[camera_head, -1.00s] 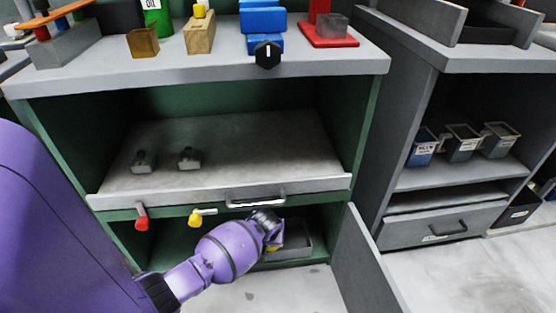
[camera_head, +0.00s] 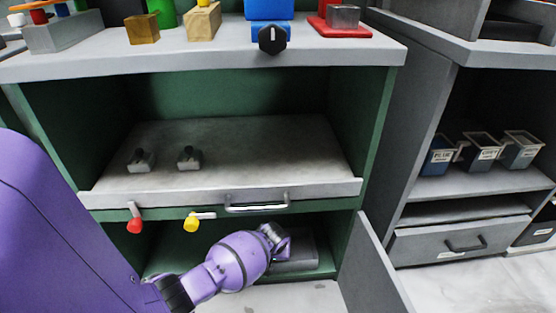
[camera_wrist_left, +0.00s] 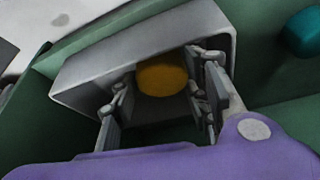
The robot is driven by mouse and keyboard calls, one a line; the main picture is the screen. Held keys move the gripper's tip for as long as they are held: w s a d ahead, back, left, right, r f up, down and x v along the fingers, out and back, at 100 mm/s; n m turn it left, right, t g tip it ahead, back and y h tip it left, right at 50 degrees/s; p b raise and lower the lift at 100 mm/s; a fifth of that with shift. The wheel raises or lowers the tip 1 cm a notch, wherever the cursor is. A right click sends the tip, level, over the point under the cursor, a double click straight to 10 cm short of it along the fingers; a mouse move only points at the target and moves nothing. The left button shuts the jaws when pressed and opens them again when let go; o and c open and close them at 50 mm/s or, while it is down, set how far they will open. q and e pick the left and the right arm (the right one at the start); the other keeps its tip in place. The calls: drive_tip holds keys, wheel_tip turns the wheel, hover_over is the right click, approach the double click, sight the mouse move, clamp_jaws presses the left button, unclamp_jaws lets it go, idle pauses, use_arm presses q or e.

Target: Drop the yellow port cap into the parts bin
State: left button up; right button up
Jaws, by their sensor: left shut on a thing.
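The yellow port cap (camera_wrist_left: 162,78) is round and shows between the fingers of my left gripper (camera_wrist_left: 162,95) in the left wrist view. The gripper is shut on it. In the head view my left gripper (camera_head: 275,242) reaches into the lower compartment of the green cabinet, and the cap is hidden there. A grey open-topped bin (camera_head: 305,248) stands in that compartment; its rim (camera_wrist_left: 85,75) surrounds the cap in the wrist view. I cannot tell whether the cap touches the bin. My right gripper is out of view.
The cabinet door (camera_head: 368,265) stands open to the right. Red (camera_head: 135,225) and yellow (camera_head: 191,224) knobs stick out above the compartment, beside a drawer handle (camera_head: 257,204). Several labelled small bins (camera_head: 480,152) sit on the right shelf. A teal object (camera_wrist_left: 303,33) lies near the bin.

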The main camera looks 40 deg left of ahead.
use_arm(q)
drive_tip(key=shift+s+d+f, duration=0.1)
drive_tip(key=shift+s+f, duration=0.1)
drive_tip(key=shift+f, duration=0.15)
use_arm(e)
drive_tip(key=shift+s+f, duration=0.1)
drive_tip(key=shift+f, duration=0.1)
use_arm(q)
drive_tip(key=shift+s+d+f, duration=0.1)
drive_tip(key=shift+s+f, duration=0.05)
drive_tip(key=shift+f, duration=0.1)
drive_tip(key=o, duration=0.9)
drive_tip(key=shift+f, duration=0.15)
drive_tip(key=shift+o, duration=1.1)
drive_tip(key=shift+f, duration=0.3)
drive_tip(key=shift+r, duration=0.1)
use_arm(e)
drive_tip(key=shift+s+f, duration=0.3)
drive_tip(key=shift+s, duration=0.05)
use_arm(q)
drive_tip(key=shift+r, duration=0.15)
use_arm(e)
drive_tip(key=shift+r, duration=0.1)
